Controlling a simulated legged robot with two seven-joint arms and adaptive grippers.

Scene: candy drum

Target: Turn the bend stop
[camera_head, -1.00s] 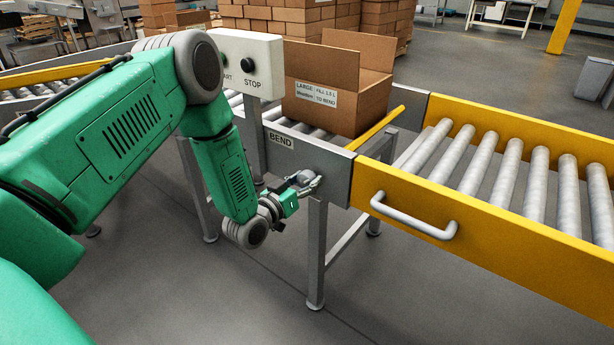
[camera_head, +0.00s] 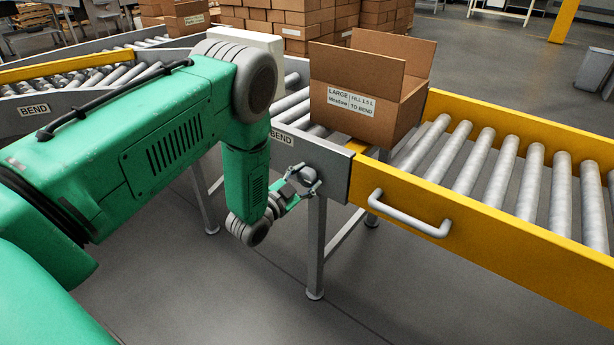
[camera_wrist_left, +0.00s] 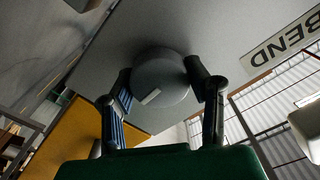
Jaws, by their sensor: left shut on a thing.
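The bend stop's round grey knob (camera_wrist_left: 160,82) has a pale mark on its face and sits on the grey conveyor side. In the wrist view it is between the two fingers of my left gripper (camera_wrist_left: 163,88), which is shut on it. In the head view my left gripper (camera_head: 303,184) is at the conveyor's side, below and right of the BEND label (camera_head: 282,137). The large open cardboard box (camera_head: 345,107) stands on the rollers at the joint between the grey and yellow sections. My right gripper is out of view.
The yellow-sided roller section (camera_head: 480,222) with its grey handle (camera_head: 410,215) runs off to the right, its rollers clear. A grey leg (camera_head: 316,250) stands below the joint. My left arm hides much of the STOP panel (camera_head: 270,45). Stacked cartons (camera_head: 300,18) stand behind.

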